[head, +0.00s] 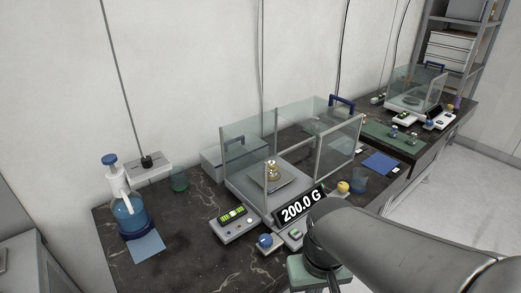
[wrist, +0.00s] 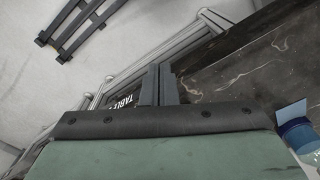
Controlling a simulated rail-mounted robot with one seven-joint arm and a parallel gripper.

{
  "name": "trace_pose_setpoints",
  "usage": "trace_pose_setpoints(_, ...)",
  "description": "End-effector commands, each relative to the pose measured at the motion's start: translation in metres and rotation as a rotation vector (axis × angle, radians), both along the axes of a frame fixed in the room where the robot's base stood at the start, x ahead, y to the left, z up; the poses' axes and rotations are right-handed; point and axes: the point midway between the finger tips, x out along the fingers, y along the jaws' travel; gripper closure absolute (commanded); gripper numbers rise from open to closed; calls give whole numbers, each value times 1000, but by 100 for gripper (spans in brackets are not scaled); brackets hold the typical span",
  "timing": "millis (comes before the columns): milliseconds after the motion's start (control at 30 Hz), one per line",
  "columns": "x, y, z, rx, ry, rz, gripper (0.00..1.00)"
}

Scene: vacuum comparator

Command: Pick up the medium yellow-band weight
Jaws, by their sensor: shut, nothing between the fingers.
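A brass-coloured weight (head: 271,170) stands on the pan of the near balance (head: 240,187), inside its glass case. The balance display (head: 301,204) reads 200.0 G. A small yellow object (head: 343,187) sits on the bench right of the display; I cannot tell whether it is a weight. Small weights (head: 393,132) stand on the far green mat, too small to tell their bands. My gripper (wrist: 159,70) is shut and empty in the wrist view, over the bench edge and away from the weights. In the head view my arm hides its fingers.
A blue bottle with a pump (head: 130,215) stands at the left of the dark bench (head: 185,255). Glass panels (head: 330,150) surround the near pan. A second balance (head: 408,105) stands farther back.

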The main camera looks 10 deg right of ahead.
Motion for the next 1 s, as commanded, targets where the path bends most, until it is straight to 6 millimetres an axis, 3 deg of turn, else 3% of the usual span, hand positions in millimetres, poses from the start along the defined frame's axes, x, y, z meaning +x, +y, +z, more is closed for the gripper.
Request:
trace_pose_setpoints(367,0,0,0,0,0,0,100)
trace_pose_setpoints(633,0,0,0,0,0,0,33)
trace_pose_setpoints(1000,0,0,0,0,0,0,33)
